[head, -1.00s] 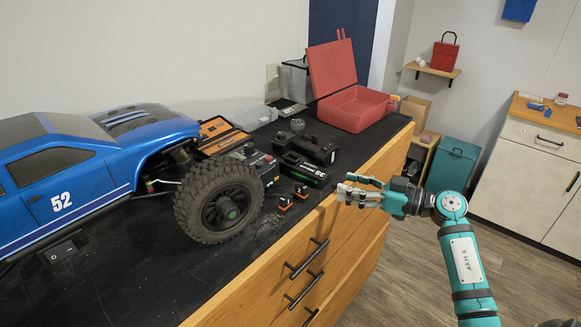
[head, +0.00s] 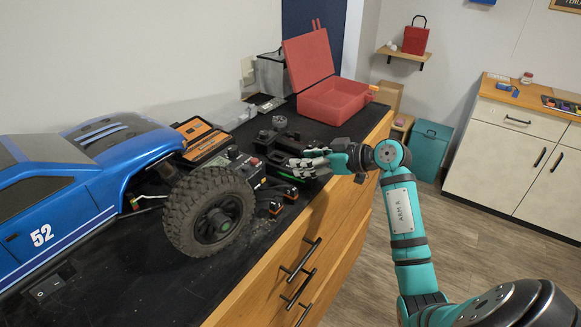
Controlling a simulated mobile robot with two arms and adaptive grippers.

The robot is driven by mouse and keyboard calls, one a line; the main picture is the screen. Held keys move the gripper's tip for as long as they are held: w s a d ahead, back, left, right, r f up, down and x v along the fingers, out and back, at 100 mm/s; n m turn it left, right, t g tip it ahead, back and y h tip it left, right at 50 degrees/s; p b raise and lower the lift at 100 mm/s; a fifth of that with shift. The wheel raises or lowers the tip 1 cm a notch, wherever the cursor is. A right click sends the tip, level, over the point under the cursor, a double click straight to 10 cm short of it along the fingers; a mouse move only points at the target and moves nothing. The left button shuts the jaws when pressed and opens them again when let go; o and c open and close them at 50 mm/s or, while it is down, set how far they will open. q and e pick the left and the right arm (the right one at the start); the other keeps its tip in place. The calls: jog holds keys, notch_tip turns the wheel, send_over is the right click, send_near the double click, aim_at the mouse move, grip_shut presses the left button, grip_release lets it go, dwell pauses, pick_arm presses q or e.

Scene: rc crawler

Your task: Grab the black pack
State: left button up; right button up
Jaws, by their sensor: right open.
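The black pack (head: 283,145) lies on the dark worktop, with a bit of green showing along its lower edge. My right gripper (head: 303,166) is open in the head view, reaching in from the right with its fingers in front of and over the pack. The hand hides the pack's right part and its label. I cannot tell whether the fingers touch it. My left gripper is not in view.
The blue crawler (head: 95,170) with its big tyre (head: 208,212) stands left on the worktop. An open red case (head: 335,101) is behind the pack. Small black and orange parts (head: 277,202) lie in front. The worktop's wooden front edge runs below my arm.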

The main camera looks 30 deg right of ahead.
aim_at(284, 161)
jog(key=shift+w+a+f, duration=0.1)
jog(key=shift+w+a, duration=0.1)
jog(key=shift+w, duration=0.15)
jog(key=p+x, duration=0.1)
jog(key=x, duration=0.3)
jog(key=shift+s+p, duration=0.1)
jog(key=shift+p, duration=0.25)
jog(key=shift+w+a+f, duration=0.2)
jog(key=shift+w, duration=0.1)
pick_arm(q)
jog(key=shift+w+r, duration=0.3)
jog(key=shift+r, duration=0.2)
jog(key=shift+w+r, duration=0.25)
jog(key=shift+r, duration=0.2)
pick_arm(e)
grip_shut()
